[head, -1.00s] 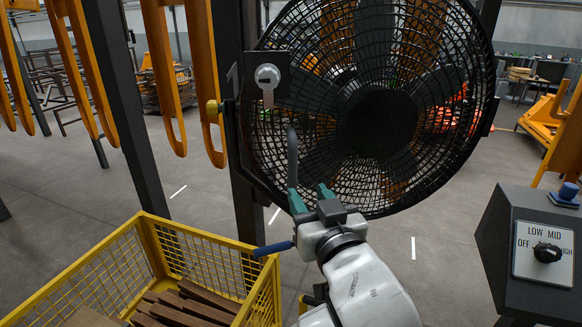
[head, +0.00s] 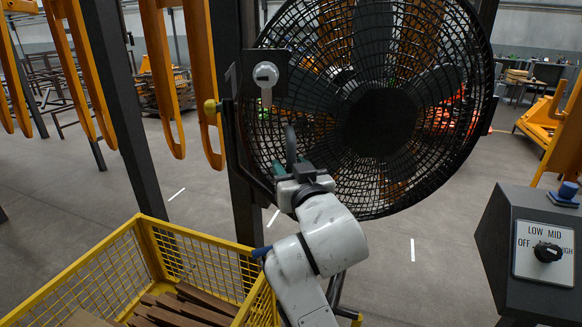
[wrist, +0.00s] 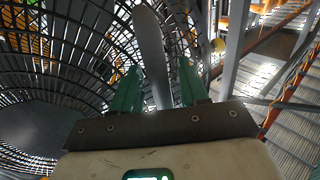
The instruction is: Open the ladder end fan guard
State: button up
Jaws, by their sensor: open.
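The fan guard (head: 440,175) is a round black grille over a large fan and appears closed. A grey bar-like handle (head: 291,143) stands at its lower left. A round pale knob on a short shaft (head: 266,75) sits on a dark plate at the guard's upper left. My gripper (head: 292,168) is open, with green fingers just below the visible top of the grey handle. In the wrist view the handle (wrist: 151,55) rises between the two fingertips (wrist: 158,75); whether either finger touches it I cannot tell.
A yellow mesh crate (head: 85,262) with brown bars stands at the lower left, close to my arm. Dark posts (head: 120,100) and hanging orange forks (head: 160,80) are at left. A control box (head: 535,250) with a dial is at right.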

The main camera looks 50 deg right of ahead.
jog(key=shift+c, duration=0.3)
grip_shut()
dwell(0.3)
